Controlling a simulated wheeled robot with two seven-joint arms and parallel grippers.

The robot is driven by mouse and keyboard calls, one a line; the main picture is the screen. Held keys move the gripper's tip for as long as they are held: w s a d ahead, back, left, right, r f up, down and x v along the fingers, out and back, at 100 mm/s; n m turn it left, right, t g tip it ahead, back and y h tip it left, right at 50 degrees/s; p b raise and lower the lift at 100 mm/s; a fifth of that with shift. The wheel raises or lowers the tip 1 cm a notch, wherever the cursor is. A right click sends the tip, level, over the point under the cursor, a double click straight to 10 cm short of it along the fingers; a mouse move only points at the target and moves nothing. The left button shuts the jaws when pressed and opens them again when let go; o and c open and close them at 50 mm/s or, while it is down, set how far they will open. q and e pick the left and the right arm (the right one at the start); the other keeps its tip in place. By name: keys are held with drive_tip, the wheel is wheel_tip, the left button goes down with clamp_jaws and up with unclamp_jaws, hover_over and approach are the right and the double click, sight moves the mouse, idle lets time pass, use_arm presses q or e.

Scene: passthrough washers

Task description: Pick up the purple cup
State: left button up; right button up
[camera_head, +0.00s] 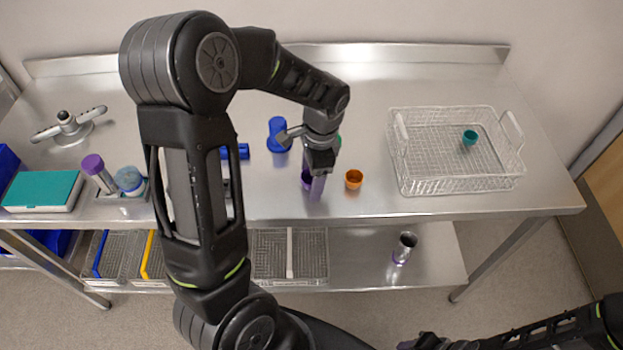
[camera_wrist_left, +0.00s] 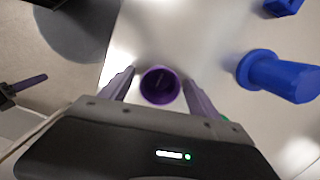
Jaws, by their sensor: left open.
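The purple cup (camera_wrist_left: 160,88) shows from above in the left wrist view, with its round mouth up. It sits between the two spread fingers of my left gripper (camera_wrist_left: 159,77), with a small gap on each side. In the head view the cup (camera_head: 306,182) is mostly hidden by the gripper (camera_head: 314,188), which points down near the table's front edge. My left gripper is open and empty. My right gripper (camera_head: 425,342) is only partly seen at the bottom edge, far from the cup, and its jaws are unclear.
An orange cup (camera_head: 354,179) stands just right of the gripper. Blue objects (camera_head: 279,135) stand behind and left. A wire basket (camera_head: 404,187) holding a teal cup (camera_head: 469,138) is to the right. The table front edge is close.

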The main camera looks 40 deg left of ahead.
use_arm(q)
drive_tip(key=shift+c, duration=0.5)
drive_tip(key=c, duration=1.3)
drive_tip(key=shift+r, duration=0.15)
wheel_tip(320, 180, up, 10)
drive_tip(key=shift+f+b, duration=0.1)
drive_tip(key=shift+b, duration=0.6)
